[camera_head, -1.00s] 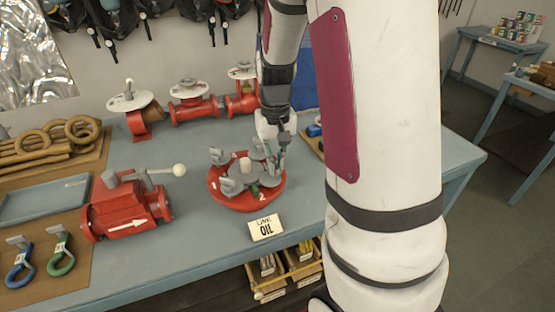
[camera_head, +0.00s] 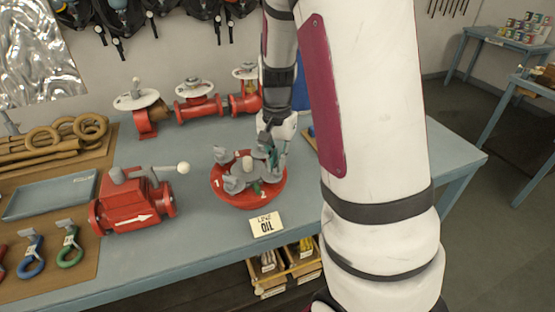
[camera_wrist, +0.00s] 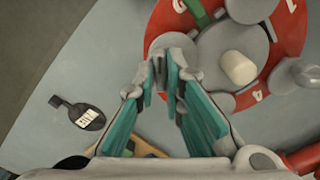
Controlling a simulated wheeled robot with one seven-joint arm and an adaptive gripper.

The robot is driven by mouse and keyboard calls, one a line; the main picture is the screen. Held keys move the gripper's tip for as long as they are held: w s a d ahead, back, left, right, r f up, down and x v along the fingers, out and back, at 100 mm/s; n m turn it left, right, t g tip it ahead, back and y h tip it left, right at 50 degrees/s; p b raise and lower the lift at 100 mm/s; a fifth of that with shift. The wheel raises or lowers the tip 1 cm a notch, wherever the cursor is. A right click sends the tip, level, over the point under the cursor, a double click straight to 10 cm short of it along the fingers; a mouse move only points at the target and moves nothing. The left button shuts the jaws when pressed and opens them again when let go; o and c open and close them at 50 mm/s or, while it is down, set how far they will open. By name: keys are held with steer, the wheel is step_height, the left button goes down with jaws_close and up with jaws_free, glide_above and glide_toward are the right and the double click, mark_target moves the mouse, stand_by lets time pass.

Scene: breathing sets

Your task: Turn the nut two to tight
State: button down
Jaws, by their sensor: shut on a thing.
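A red round flange (camera_head: 248,203) with white numbers and several grey wing nuts lies on the bench, with a pale cap at its centre. The number 2 is at its lower right in the head view, beside a green mark. My gripper (camera_head: 272,145) reaches down over the flange's right side. In the wrist view, its teal-padded fingers (camera_wrist: 165,75) are closed on the grey nut (camera_wrist: 172,43) that I take as nut two. The fingertips partly hide this nut, and its tightness cannot be seen. Another wing nut (camera_head: 234,183) stands at the lower left.
An "OIL" sign (camera_head: 265,225) stands in front of the flange. A red valve body (camera_head: 132,207) with a lever is to the left. Red pipes with handwheels (camera_head: 198,105) stand behind. A dark tag (camera_wrist: 83,116) lies on the bench in the wrist view. Bench space before the valve is clear.

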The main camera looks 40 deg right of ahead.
mark_target(277, 164)
stand_by(0.3)
steer(key=c, duration=1.7)
jaws_free()
steer(key=shift+r, duration=0.1)
step_height(277, 164, up, 12)
steer(key=shift+f, duration=0.1)
steer(key=s+a+r+n+t, duration=0.2)
steer(key=s+a+n, duration=0.2)
steer(key=s+a, duration=0.1)
steer(key=s+a+r+n+t, duration=0.1)
steer(key=s+a+r+n, duration=0.2)
steer(key=s+a, duration=0.2)
steer(key=s+a+r+n+t, duration=0.2)
steer(key=s+a+n, duration=0.2)
steer(key=s+a, duration=0.2)
steer(key=shift+s+r+n+t, duration=0.2)
steer(key=shift+r+n+t, duration=0.1)
